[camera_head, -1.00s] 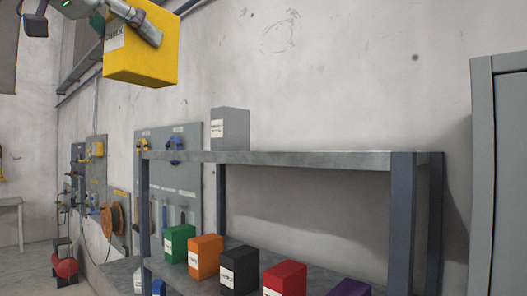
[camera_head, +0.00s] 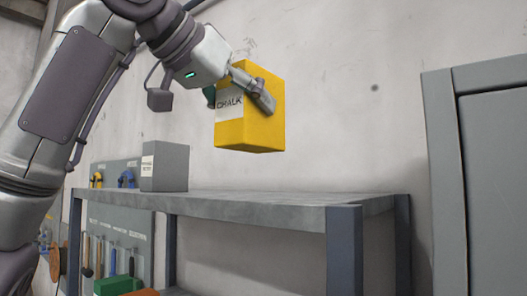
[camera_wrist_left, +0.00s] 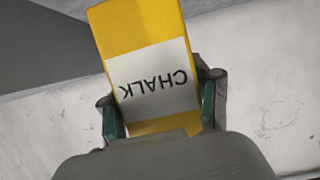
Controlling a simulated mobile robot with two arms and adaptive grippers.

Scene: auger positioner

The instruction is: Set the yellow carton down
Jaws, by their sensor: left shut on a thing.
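The yellow carton (camera_head: 252,130) has a white label reading CHALK. My left gripper (camera_head: 240,92) is shut on it and holds it in the air above the top shelf (camera_head: 300,205), with a clear gap beneath. In the left wrist view the carton (camera_wrist_left: 140,22) sits between the two fingers of my left gripper (camera_wrist_left: 160,108), its label facing the camera upside down. My right gripper is not in view.
A grey carton (camera_head: 172,168) stands at the left end of the top shelf. The shelf right of it is bare. A grey cabinet (camera_head: 485,180) stands at the right. A tool board (camera_head: 120,215) hangs behind. Green (camera_head: 118,286) and orange cartons show below.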

